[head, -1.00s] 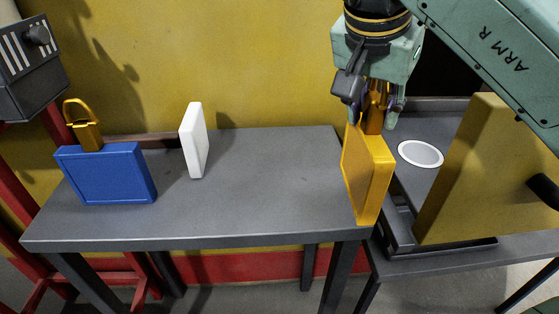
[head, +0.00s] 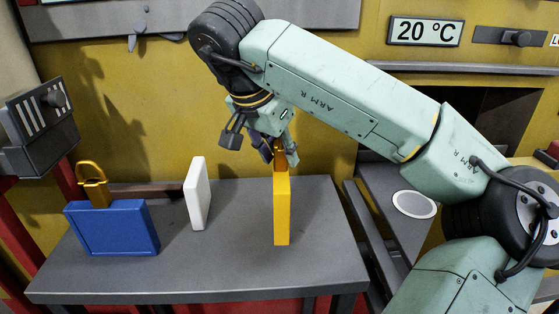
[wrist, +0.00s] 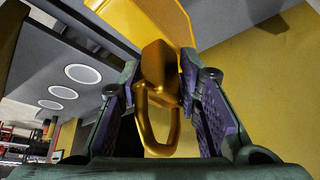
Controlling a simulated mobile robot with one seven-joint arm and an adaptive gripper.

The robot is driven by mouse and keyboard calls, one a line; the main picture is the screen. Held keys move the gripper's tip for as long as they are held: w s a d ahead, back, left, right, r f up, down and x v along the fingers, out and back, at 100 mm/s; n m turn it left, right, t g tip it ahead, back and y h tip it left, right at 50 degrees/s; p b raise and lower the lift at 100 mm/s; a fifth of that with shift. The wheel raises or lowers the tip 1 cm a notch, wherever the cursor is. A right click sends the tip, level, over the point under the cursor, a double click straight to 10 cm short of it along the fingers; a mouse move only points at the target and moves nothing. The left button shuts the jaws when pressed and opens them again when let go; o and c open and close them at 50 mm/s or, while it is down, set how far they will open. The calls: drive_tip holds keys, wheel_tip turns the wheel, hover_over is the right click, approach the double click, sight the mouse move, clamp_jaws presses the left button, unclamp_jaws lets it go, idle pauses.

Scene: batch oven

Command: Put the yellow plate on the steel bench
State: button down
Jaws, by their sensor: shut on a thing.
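The yellow plate (head: 281,212) hangs upright below my gripper (head: 277,155), edge-on in the head view, over the right-middle part of the steel bench (head: 240,262). I cannot tell whether its lower edge touches the bench top. My gripper is shut on the plate's brass-coloured handle. In the wrist view the plate (wrist: 150,18) shows at the top, and its looped handle sits between the fingers of my gripper (wrist: 165,90).
A blue plate (head: 112,228) with a brass handle (head: 93,185) stands at the bench's left. A white slab (head: 197,193) stands upright between it and the yellow plate. A surface with a white disc (head: 414,204) lies right of the bench. A display (head: 425,31) reads 20 °C.

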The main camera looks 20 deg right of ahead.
sight(280, 169)
drive_tip(key=shift+f+p, duration=0.55)
drive_tip(key=shift+f, duration=1.15)
drive_tip(key=shift+f, duration=0.15)
drive_tip(key=c, duration=1.2)
unclamp_jaws()
drive_tip(key=shift+o, duration=0.2)
drive_tip(key=shift+b+v, duration=0.8)
drive_tip(key=shift+v, duration=3.1)
